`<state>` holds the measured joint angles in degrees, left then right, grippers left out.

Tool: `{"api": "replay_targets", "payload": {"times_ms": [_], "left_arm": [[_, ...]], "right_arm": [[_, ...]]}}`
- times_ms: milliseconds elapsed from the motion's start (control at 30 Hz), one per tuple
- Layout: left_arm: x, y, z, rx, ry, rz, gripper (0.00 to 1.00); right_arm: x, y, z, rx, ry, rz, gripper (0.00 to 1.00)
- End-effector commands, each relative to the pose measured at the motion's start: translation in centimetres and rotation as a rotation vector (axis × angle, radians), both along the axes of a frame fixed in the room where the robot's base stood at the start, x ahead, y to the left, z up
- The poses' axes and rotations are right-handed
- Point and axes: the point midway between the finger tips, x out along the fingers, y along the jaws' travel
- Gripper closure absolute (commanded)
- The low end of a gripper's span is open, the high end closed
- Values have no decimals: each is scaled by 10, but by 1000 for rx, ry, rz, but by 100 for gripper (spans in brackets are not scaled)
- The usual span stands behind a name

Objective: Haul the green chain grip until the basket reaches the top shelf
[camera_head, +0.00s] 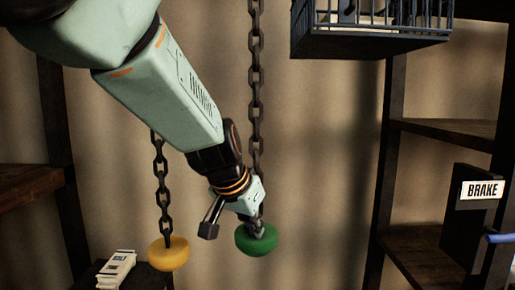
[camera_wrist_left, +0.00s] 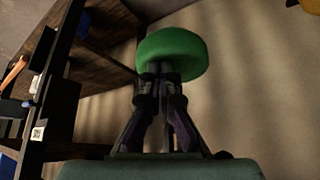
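The green chain grip (camera_head: 257,241) hangs at the low end of a dark chain (camera_head: 255,75) in the middle of the head view. It fills the upper middle of the left wrist view (camera_wrist_left: 172,52). My left gripper (camera_head: 257,212) is right at the top of the grip, where it meets the chain. In the wrist view its fingers (camera_wrist_left: 163,85) are close together against the grip's neck, with the chain partly hidden between them. My right gripper is not in view.
A yellow grip (camera_head: 169,253) hangs on a second chain (camera_head: 160,185) to the left. A white labelled block (camera_head: 117,268) lies at the lower left. Wooden shelves (camera_head: 450,131) and a BRAKE sign (camera_head: 481,190) with a blue handle (camera_head: 500,238) stand at the right.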

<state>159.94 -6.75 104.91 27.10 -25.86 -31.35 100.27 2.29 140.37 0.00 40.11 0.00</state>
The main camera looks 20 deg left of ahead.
Motion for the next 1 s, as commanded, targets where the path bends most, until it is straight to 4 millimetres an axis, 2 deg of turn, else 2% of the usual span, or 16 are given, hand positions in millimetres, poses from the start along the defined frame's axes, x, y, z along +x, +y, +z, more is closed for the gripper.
{"api": "replay_targets", "payload": {"times_ms": [33, 1000], "left_arm": [[-1, 0, -7, 0, 4, -1, 100], [-2, 0, -66, 0, 7, -1, 100]], "right_arm": [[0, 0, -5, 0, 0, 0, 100], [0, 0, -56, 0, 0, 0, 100]]}}
